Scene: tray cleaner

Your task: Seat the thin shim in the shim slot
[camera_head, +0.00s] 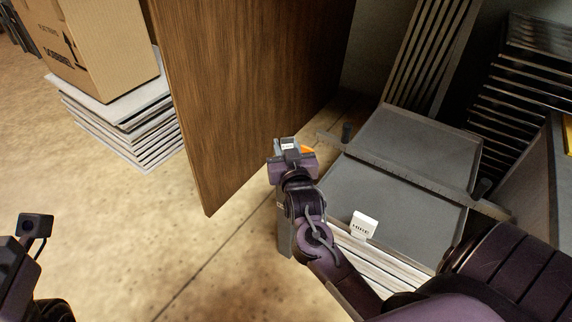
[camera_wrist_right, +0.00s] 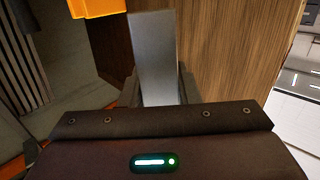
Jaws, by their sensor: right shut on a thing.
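My right gripper (camera_head: 290,157) is beside the brown wooden panel, left of the grey machine with the flat top. In the right wrist view it is shut on a flat grey strip, which I take to be the thin shim (camera_wrist_right: 155,60). The strip stands out lengthwise from between the fingers. In the head view the gripper hides most of it. I cannot make out the shim slot in either view. Of my left arm, only a dark part (camera_head: 12,262) shows at the lower left; its fingertips cannot be made out.
The brown wooden panel (camera_head: 250,90) stands close to the right gripper. An orange part (camera_head: 307,149) is just behind it. The grey machine top (camera_head: 400,200) has a white labelled block (camera_head: 364,226) at its front edge. A cardboard box (camera_head: 100,45) sits on stacked sheets. Floor at left is clear.

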